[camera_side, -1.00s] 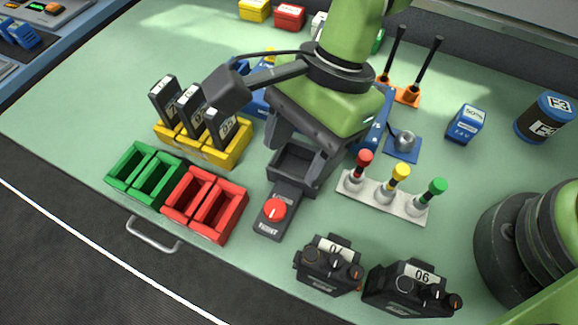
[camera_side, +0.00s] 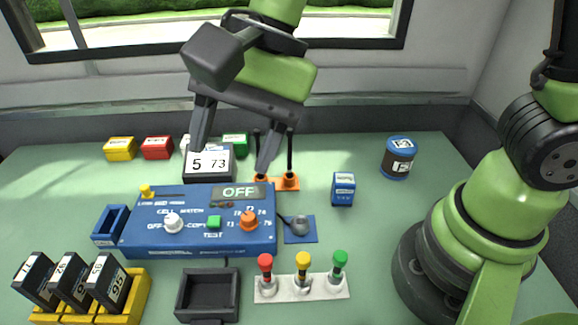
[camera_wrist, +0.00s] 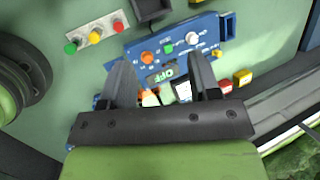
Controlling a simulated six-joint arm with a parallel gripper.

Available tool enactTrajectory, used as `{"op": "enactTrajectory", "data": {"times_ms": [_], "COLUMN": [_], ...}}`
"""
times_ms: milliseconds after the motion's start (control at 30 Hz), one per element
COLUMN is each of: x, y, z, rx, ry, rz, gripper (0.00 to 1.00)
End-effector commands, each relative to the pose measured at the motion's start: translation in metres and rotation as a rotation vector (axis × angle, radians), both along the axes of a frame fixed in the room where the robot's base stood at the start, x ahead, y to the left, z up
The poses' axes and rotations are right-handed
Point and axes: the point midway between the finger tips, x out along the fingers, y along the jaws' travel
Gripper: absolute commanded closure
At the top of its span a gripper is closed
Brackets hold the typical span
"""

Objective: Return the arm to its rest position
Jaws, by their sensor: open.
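My gripper (camera_side: 233,157) hangs in the air over the back part of the green table, fingers pointing down. Its two dark fingers are spread apart with nothing held between them. In the wrist view my gripper (camera_wrist: 158,58) is also open, with the blue control panel (camera_wrist: 150,52) beyond the fingertips. In the side view the panel (camera_side: 190,241) sits in front of the gripper. It has white, green and orange controls and a display reading OFF. A display box reading 5 73 (camera_side: 209,162) shows behind the left finger.
Yellow (camera_side: 120,148) and red (camera_side: 157,147) boxes stand at the back. A stand with red, yellow and green knobs (camera_side: 302,288), a dark tray (camera_side: 208,296) and a yellow rack (camera_side: 132,298) of black modules are in front. A blue-lidded jar (camera_side: 398,158) stands right.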

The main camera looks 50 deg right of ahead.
Motion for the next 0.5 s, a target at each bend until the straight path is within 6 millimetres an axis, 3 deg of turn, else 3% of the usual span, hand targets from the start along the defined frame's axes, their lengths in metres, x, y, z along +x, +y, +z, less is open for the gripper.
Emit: {"op": "enactTrajectory", "data": {"times_ms": [33, 200, 400, 500], "x": [-0.002, -0.024, -0.064, -0.08], "y": [-0.02, -0.081, -0.135, -0.151], "z": [0.018, 0.057, 0.076, 0.077], "rx": [-0.002, -0.078, -0.242, -0.321], "ry": [-0.073, -0.305, -0.526, -0.595], "rz": [0.023, 0.138, 0.254, 0.298], "gripper": [0.44, 0.44, 0.44, 0.44]}}
